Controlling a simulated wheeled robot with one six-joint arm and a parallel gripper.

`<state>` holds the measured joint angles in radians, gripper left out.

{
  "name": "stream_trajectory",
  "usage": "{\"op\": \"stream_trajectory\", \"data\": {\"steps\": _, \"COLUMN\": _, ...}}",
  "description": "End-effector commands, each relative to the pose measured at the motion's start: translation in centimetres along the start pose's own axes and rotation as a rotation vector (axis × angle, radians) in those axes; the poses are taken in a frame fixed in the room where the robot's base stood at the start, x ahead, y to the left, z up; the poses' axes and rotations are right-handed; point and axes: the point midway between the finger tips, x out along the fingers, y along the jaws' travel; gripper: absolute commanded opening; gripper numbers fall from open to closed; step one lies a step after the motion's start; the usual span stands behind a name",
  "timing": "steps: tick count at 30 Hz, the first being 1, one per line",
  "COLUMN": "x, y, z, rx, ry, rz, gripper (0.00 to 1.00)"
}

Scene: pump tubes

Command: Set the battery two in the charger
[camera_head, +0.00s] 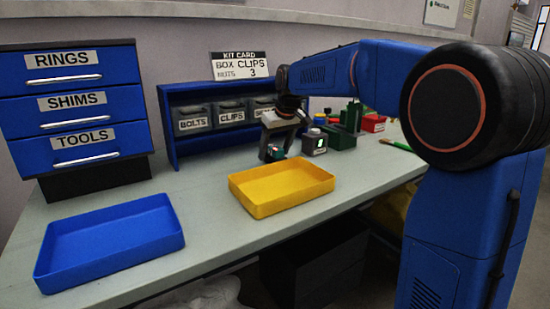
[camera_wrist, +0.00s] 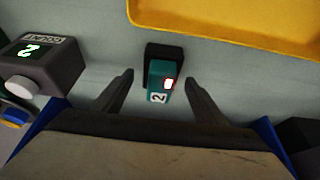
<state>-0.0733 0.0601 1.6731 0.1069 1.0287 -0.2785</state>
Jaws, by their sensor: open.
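Battery two (camera_wrist: 156,86) is teal, with a white "2" label and a small red-and-white mark. It shows small and teal at my gripper in the head view (camera_head: 278,154). A dark block (camera_wrist: 164,50) adjoins its far end; I cannot tell whether it is part of the battery, a holder or the charger. My gripper (camera_wrist: 159,78) is open, its fingers on either side of the battery with gaps between. In the head view my gripper (camera_head: 271,152) is low over the bench. No charger is clearly identifiable.
A yellow tray (camera_head: 262,209) lies just in front of my gripper. A grey counter (camera_wrist: 42,64) showing "2" stands close by. Green blocks (camera_head: 340,137) and a red box (camera_head: 373,123) stand behind right. A bin rack (camera_head: 175,150) stands behind. A blue tray (camera_head: 60,279) lies left.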

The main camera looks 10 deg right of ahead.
Motion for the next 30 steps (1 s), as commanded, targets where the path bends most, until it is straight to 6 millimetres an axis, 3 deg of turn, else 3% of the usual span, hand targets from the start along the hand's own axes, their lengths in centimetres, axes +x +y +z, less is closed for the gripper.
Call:
{"op": "stream_trajectory", "data": {"steps": 5, "x": 0.0, "y": 0.0, "z": 0.0, "rx": 0.000, "ry": 0.000, "rz": 0.000, "gripper": 0.66}}
{"op": "stream_trajectory", "data": {"steps": 12, "x": -0.1, "y": 0.0, "z": 0.0, "rx": 0.000, "ry": 0.000, "rz": 0.000, "gripper": 0.11}}
{"op": "stream_trajectory", "data": {"steps": 14, "x": -0.1, "y": 0.0, "z": 0.0, "rx": 0.000, "ry": 0.001, "rz": 0.000, "gripper": 0.06}}
{"op": "stream_trajectory", "data": {"steps": 22, "x": -0.6, "y": 0.0, "z": 0.0, "rx": 0.000, "ry": 0.002, "rz": 0.001, "gripper": 0.06}}
{"op": "stream_trajectory", "data": {"steps": 30, "x": -3.4, "y": 0.0, "z": -1.0, "rx": 0.000, "ry": 0.003, "rz": 0.001, "gripper": 0.06}}
